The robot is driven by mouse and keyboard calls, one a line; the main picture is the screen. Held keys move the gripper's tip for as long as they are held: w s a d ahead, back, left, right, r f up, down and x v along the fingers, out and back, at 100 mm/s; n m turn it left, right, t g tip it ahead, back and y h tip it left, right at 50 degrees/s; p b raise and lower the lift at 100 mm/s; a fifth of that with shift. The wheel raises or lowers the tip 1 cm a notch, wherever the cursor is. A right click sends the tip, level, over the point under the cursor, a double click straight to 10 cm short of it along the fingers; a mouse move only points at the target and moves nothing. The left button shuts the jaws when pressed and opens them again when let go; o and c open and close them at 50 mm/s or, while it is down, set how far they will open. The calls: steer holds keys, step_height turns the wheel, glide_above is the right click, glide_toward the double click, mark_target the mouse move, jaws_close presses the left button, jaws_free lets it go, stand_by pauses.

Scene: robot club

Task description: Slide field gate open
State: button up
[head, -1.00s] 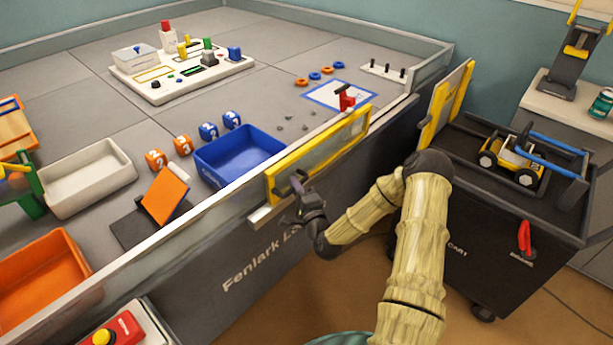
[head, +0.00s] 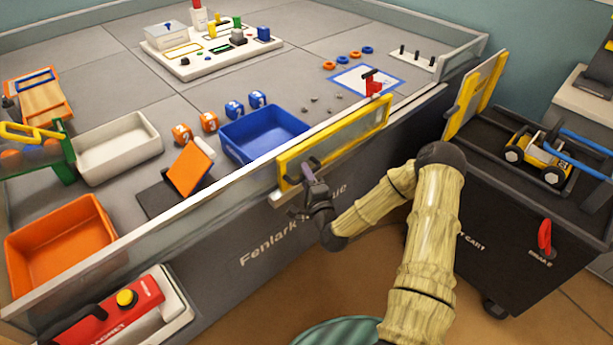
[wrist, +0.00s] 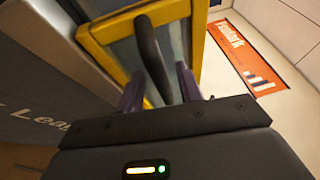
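The field gate (head: 340,143) is a clear panel in a yellow frame on the field's front wall. It stands upright along the wall. My gripper (head: 312,176) is at the left end of the gate, on its outer side. The yellow frame (wrist: 120,30) is just beyond the fingers. The exact finger contact is hard to see.
A black cart (head: 475,220) carrying a small vehicle is right of my arm. A red magnet box (head: 140,298) sits at the lower left.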

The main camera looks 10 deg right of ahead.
steer(key=s+d+f+p, duration=0.1)
steer(key=s+d+f, duration=0.1)
steer(key=s, duration=1.5)
steer(key=shift+d+p, duration=0.2)
steer(key=shift+p, duration=0.2)
